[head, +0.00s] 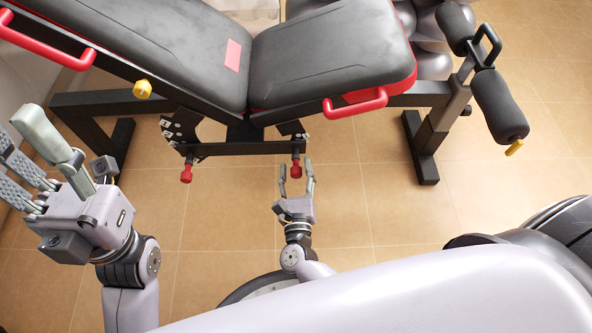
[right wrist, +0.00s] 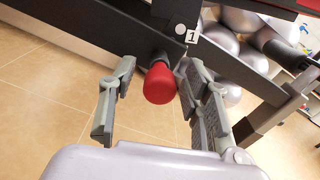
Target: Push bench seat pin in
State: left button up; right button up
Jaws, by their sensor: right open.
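The bench seat (head: 330,50) is a black pad with a red edge. Below it, a red-knobbed seat pin (head: 296,168) sticks out of the black frame towards me. My right gripper (head: 296,178) is open just in front of this pin. In the right wrist view the red knob (right wrist: 159,84) lies between the far ends of the spread fingers, nearer the right ones; whether it touches them I cannot tell. How deep the pin sits is hidden behind the knob. My left gripper (head: 22,145) is open and empty at the left, away from the pin.
A second red-knobbed pin (head: 186,172) is under the backrest (head: 180,40). Red handles (head: 355,104) and a yellow knob (head: 142,89) stick out from the bench. Tiled floor (head: 370,200) in front is clear.

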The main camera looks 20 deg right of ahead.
jog(key=shift+c, duration=0.6)
grip_shut()
